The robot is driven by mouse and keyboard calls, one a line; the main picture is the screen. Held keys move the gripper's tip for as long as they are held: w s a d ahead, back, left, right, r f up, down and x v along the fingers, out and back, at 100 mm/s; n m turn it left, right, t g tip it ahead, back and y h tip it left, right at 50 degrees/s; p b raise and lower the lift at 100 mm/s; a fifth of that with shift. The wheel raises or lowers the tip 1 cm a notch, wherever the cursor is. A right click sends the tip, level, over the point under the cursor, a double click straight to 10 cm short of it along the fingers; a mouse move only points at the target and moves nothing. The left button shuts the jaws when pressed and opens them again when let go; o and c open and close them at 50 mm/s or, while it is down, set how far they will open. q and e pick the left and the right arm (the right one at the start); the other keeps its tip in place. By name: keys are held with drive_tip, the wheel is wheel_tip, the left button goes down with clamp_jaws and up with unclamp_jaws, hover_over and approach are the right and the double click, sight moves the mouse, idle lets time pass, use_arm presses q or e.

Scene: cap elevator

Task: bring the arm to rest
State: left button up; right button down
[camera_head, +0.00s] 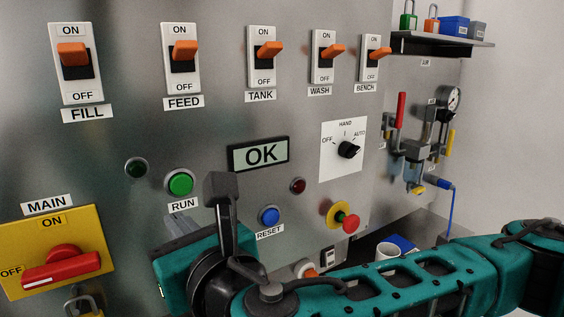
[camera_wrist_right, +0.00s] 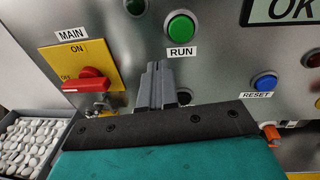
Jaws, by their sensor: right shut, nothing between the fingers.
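My right arm (camera_head: 400,285) comes in from the right across the lower part of the head view. Its gripper (camera_head: 182,228) is in front of the steel panel, below the RUN label. In the right wrist view the gripper's grey fingers (camera_wrist_right: 154,80) are together and empty, between the MAIN switch and the RUN button. Whether the fingertips touch the panel cannot be told. My left gripper is not in view.
The panel carries orange-lever switches (camera_head: 72,54), a green RUN button (camera_head: 180,184), a blue RESET button (camera_head: 269,215), a red MAIN handle (camera_head: 62,270) and a display (camera_head: 260,154) reading OK. A tray of pale pieces (camera_wrist_right: 30,145) lies lower left.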

drive_tip(key=w+d+f+m+h, duration=0.15)
drive_tip(key=d+f+m, duration=0.45)
drive_tip(key=f+m, duration=0.7)
drive_tip(key=w+d+f+m+h, duration=0.1)
drive_tip(key=w+d+f+m, duration=0.2)
drive_tip(key=d+f+m, duration=0.85)
drive_tip(key=s+d+f+m+g+h, duration=0.2)
drive_tip(key=s+d+f+m+h, duration=0.4)
drive_tip(key=s+d+f+m, duration=0.7)
wheel_tip(320, 180, down, 4)
drive_tip(key=s+m, duration=0.1)
drive_tip(key=m, duration=0.3)
drive_tip(key=shift+d+r, duration=0.2)
drive_tip(key=shift+d, duration=0.2)
drive_tip(key=shift+m+h, duration=0.25)
